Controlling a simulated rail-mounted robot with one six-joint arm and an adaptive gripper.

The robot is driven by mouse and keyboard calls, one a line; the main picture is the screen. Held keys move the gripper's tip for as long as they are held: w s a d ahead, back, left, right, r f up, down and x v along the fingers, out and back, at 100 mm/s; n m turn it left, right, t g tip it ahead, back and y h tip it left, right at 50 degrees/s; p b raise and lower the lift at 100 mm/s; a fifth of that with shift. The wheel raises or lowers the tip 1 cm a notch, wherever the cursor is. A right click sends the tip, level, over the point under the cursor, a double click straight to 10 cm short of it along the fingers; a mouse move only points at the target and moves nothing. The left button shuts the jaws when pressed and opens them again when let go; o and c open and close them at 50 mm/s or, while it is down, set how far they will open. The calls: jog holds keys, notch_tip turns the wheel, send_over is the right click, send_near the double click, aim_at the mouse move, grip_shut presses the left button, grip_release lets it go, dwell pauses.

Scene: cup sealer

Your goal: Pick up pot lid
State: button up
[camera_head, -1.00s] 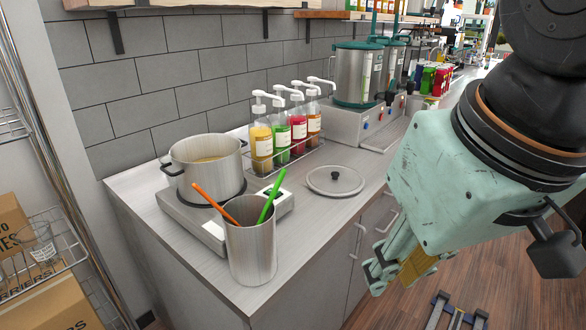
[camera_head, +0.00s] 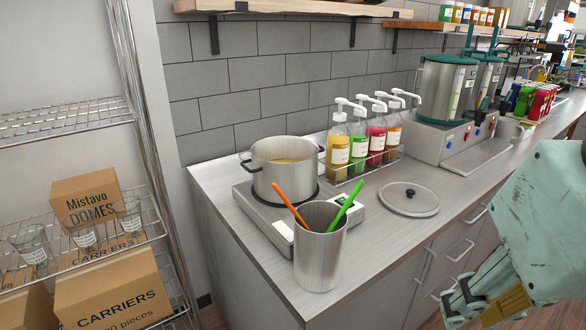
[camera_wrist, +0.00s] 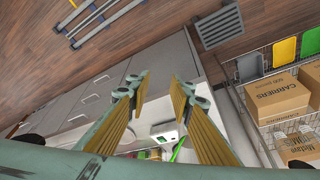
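The pot lid (camera_head: 409,199) is a round, flat grey lid with a dark knob. It lies on the counter to the right of the hot plate. The pot (camera_head: 286,166) stands on the hot plate and holds a yellowish liquid. My gripper (camera_head: 470,303) is at the lower right in the head view, in front of the counter and apart from the lid. In the wrist view my gripper (camera_wrist: 157,90) has its fingers spread with a gap between them and nothing held.
A metal cup (camera_head: 320,250) with an orange and a green utensil stands at the counter's front edge. Pump bottles (camera_head: 362,140) stand in a rack behind the lid. Metal dispensers (camera_head: 445,90) are at the back right. A wire shelf with boxes (camera_head: 112,290) is at the left.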

jog(key=shift+o, duration=0.5)
jog(key=o, duration=0.4)
jog(key=shift+r, duration=0.1)
